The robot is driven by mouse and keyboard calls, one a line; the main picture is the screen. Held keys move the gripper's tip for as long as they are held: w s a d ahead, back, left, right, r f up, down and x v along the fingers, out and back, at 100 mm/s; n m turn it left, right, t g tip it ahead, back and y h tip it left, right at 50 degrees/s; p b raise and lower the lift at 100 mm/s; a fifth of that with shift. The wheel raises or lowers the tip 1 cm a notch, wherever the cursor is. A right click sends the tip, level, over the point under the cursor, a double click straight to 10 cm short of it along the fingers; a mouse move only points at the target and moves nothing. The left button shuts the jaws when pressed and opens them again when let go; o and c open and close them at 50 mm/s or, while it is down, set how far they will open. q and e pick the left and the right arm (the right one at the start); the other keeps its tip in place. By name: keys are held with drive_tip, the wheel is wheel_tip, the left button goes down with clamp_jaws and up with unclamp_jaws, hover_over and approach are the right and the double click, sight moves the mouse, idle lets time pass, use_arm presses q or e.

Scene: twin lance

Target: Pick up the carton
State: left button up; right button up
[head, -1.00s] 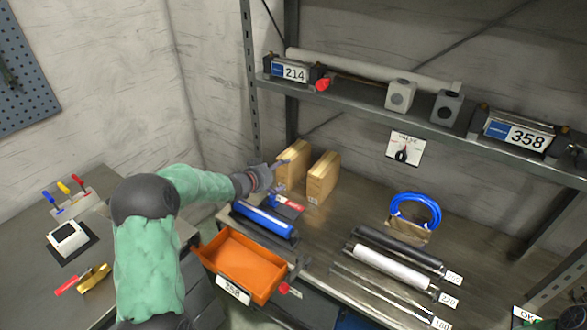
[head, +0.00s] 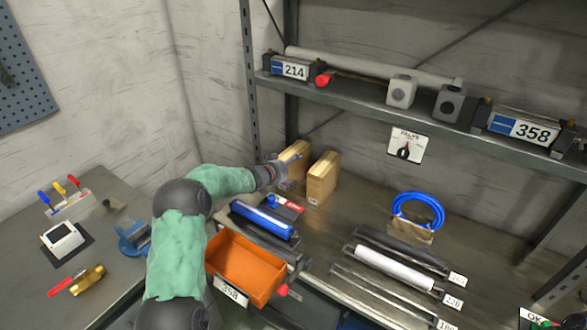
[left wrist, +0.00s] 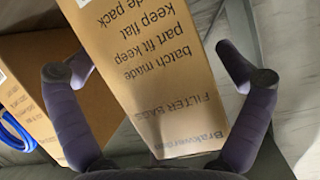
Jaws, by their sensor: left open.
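Two brown cartons stand side by side on the bench below the shelf. The left carton (head: 296,151) is partly hidden by my left gripper (head: 287,172), which is at its front. The right carton (head: 322,178) stands just beside it. In the left wrist view, a carton (left wrist: 160,90) with upside-down print, including "FILTER BAGS", lies between the two spread fingers of my left gripper (left wrist: 161,75). The fingers are open, with gaps visible on both sides. The other carton (left wrist: 30,85) shows at the left, partly behind a finger. My right gripper is not in view.
A blue roll (head: 262,219) and an orange bin (head: 245,268) are in front of the cartons. A blue coil (head: 418,211) and several rolls (head: 392,266) lie to the right. A shelf (head: 370,103) runs above. Bare bench lies right of the cartons.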

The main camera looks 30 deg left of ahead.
use_arm(q)
drive_tip(key=c, duration=1.4)
drive_tip(key=shift+r, duration=0.1)
